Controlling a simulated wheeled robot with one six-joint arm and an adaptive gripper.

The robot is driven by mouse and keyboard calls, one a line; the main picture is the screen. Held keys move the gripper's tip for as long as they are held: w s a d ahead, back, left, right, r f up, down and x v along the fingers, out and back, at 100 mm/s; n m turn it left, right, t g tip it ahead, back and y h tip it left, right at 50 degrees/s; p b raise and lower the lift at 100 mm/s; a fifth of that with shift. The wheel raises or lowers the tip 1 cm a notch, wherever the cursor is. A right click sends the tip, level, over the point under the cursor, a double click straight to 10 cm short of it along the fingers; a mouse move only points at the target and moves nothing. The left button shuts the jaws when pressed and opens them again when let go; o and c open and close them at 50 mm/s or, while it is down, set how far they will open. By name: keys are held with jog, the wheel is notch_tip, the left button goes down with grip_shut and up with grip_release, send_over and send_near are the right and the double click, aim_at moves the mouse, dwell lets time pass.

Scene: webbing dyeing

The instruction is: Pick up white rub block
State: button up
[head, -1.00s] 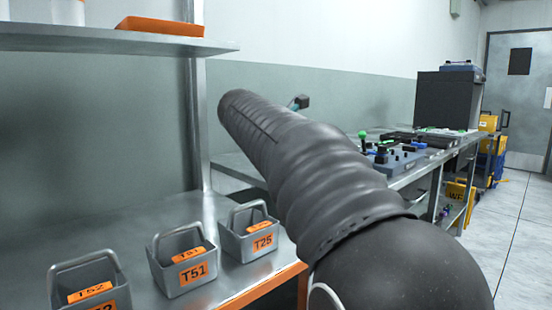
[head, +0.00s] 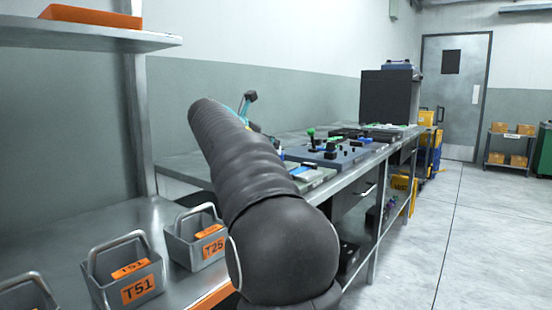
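I cannot make out a white rub block in the head view. A small pale and blue item (head: 300,171) lies on the near part of the long bench (head: 322,184), partly behind my arm, too small to identify. My arm in its dark ribbed sleeve reaches across the middle of the view.
Grey handled bins labelled T51 (head: 128,285) and T25 (head: 195,249) stand on a steel table at left, below a shelf (head: 80,33). Blue-grey fixtures (head: 325,156) and a black cabinet (head: 388,98) stand along the bench. The floor (head: 440,235) at right is open.

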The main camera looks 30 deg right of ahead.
jog(key=x, duration=0.5)
jog(key=shift+w+f, duration=0.1)
grip_shut()
